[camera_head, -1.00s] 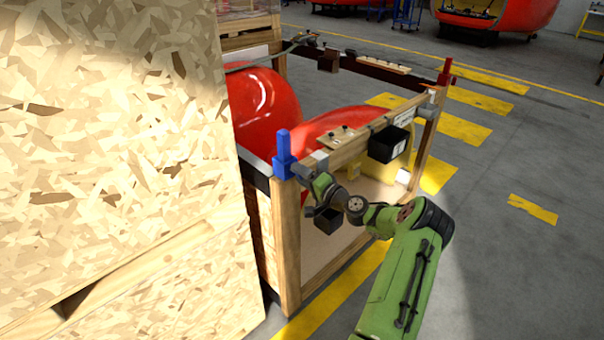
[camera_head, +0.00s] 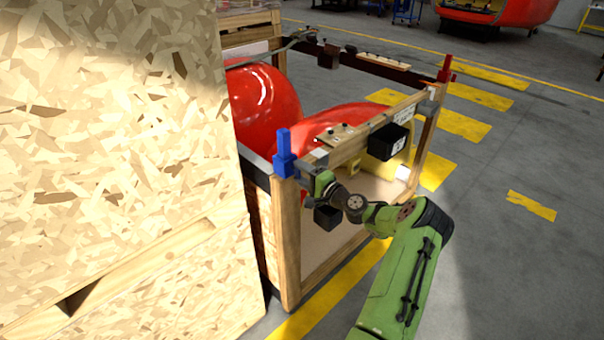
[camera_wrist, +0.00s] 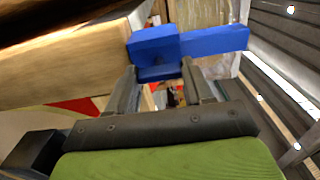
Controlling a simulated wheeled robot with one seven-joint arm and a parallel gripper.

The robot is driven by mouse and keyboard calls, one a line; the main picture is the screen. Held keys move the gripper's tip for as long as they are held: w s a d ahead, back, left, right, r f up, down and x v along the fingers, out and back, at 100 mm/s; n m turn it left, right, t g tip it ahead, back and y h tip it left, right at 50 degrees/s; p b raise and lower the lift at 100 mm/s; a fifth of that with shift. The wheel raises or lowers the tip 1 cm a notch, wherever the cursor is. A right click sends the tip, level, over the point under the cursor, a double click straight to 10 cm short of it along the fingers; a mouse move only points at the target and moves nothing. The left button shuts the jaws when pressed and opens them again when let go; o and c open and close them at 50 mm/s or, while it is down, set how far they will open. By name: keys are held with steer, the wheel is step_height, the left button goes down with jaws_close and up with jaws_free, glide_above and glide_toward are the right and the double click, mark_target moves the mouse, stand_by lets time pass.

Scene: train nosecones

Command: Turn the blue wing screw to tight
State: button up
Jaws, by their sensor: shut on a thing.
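The blue wing screw (camera_head: 283,155) stands at the near left corner of the wooden crate frame (camera_head: 291,225). In the wrist view the blue wing screw (camera_wrist: 156,50) lies across the top of the picture, with its long part reaching right. My gripper (camera_head: 300,169) is at the screw, coming from the right. In the wrist view my gripper (camera_wrist: 158,82) has its two dark fingers on either side of the lower part of the screw and is shut on it. The fingertips are partly hidden by the screw.
A large chipboard panel (camera_head: 110,150) fills the left side. Red nosecones (camera_head: 265,105) lie inside the crate. A red wing screw (camera_head: 445,70) stands at the far right corner. A black box (camera_head: 389,142) hangs on the near rail. Floor to the right is clear.

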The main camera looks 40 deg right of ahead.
steer(key=o, duration=1)
steer(key=shift+o, duration=0.2)
steer(key=shift+s, duration=0.1)
steer(key=s+p, duration=0.1)
steer(key=s, duration=1.4)
steer(key=shift+s+d, duration=0.25)
steer(key=shift+s, duration=0.05)
